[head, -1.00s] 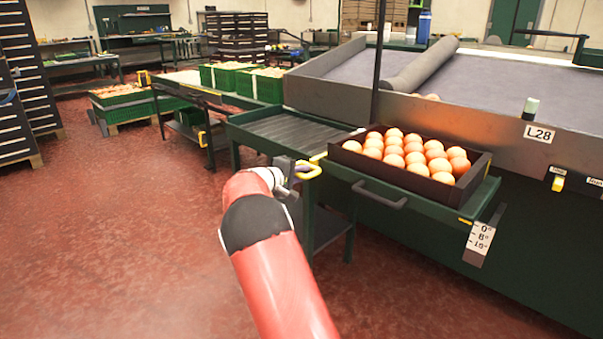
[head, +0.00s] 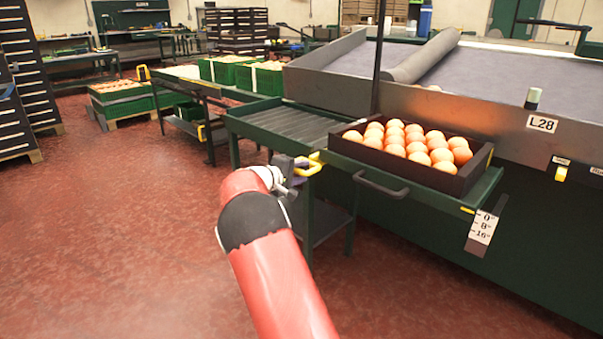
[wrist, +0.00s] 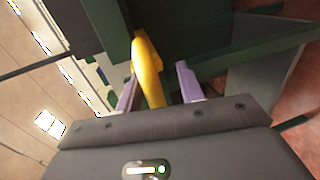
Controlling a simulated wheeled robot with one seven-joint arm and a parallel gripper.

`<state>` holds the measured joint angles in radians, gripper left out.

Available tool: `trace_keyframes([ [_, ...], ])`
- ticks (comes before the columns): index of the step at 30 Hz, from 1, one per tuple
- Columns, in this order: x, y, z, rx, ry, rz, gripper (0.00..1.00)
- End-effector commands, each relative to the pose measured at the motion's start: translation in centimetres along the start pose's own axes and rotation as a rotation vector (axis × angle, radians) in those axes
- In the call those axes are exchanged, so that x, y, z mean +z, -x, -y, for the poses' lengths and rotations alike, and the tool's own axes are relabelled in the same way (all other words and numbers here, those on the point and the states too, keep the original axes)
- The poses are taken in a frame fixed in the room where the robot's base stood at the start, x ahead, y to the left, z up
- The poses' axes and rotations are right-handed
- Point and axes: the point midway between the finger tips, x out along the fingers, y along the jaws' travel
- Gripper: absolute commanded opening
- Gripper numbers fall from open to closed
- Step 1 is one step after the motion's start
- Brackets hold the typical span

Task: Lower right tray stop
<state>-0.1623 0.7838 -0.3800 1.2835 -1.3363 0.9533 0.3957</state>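In the wrist view the yellow handle (wrist: 148,72) stands between the two purple fingers of my gripper (wrist: 158,90). The left finger lies close beside it; whether they touch is unclear. A gap shows between the handle and the right finger. My gripper also shows in the head view (head: 296,174), small, at the handle. A scale plate (head: 483,228) marked 0, 8 and 16 hangs at the tray's right end, with a yellow mark (head: 467,210) near its top.
A black bar handle (head: 381,188) juts from the tray's front. A ribbed green table (head: 285,125) adjoins on the left. The red floor (head: 110,240) at left is clear.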

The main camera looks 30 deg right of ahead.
Motion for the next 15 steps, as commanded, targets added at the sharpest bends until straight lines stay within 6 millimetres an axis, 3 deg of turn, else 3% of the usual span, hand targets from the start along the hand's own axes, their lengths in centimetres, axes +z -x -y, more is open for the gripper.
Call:
trace_keyframes([
  [9, -0.1, 5.3, 0.1, -0.001, 0.000, -0.003, 0.38],
  [15, 0.0, 7.2, 0.1, -0.002, 0.000, -0.001, 0.38],
])
